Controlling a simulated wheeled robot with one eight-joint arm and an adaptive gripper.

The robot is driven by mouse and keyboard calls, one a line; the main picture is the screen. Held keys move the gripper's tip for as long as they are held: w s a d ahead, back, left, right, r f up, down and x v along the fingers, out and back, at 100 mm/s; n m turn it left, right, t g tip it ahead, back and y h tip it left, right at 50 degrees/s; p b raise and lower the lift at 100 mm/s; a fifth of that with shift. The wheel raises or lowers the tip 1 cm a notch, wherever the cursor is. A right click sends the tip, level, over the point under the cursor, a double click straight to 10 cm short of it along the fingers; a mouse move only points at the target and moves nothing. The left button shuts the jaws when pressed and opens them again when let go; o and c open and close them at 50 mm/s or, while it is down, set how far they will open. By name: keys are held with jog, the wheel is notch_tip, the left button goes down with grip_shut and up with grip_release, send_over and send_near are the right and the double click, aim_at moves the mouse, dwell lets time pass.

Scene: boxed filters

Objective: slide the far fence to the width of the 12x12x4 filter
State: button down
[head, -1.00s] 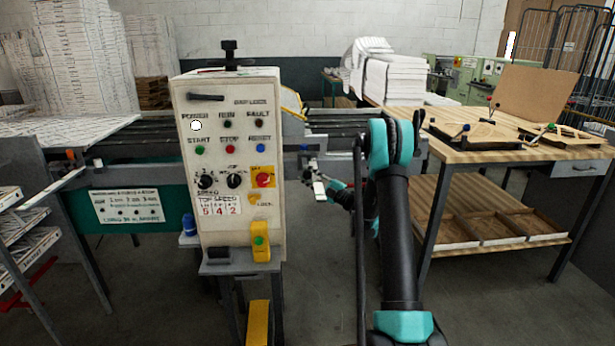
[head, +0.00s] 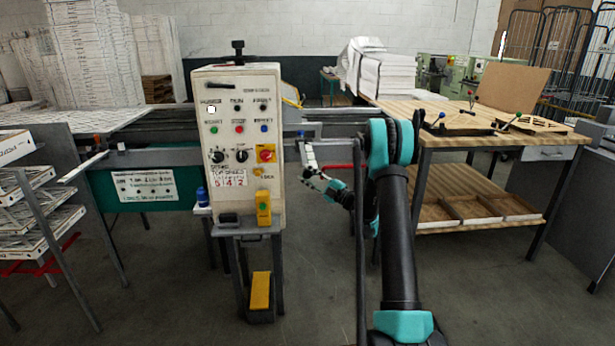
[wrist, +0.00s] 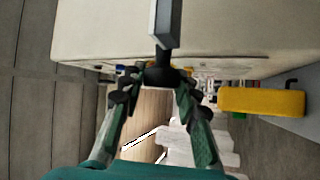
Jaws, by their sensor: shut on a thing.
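In the wrist view my gripper (wrist: 156,82) has its two dark fingers closed around a black knob (wrist: 161,76) at the end of a grey bar (wrist: 165,22). The contact there is too small to make out. I cannot tell for sure whether the held knob belongs to the far fence. No filter can be read as the 12x12x4 one.
The beige control box (head: 238,150) stands close left of my gripper, with a yellow pedal (head: 260,290) below. A wooden workbench (head: 450,126) with fixtures is at right. Racks of flat white filters (head: 35,215) are at left. The floor in front is open.

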jog(key=shift+s+a+f, duration=0.15)
jog(key=shift+s, duration=0.05)
jog(key=c, duration=1.1)
grip_release()
jog(key=shift+c, duration=0.2)
jog(key=v, duration=1.2)
jog(key=shift+w, duration=0.1)
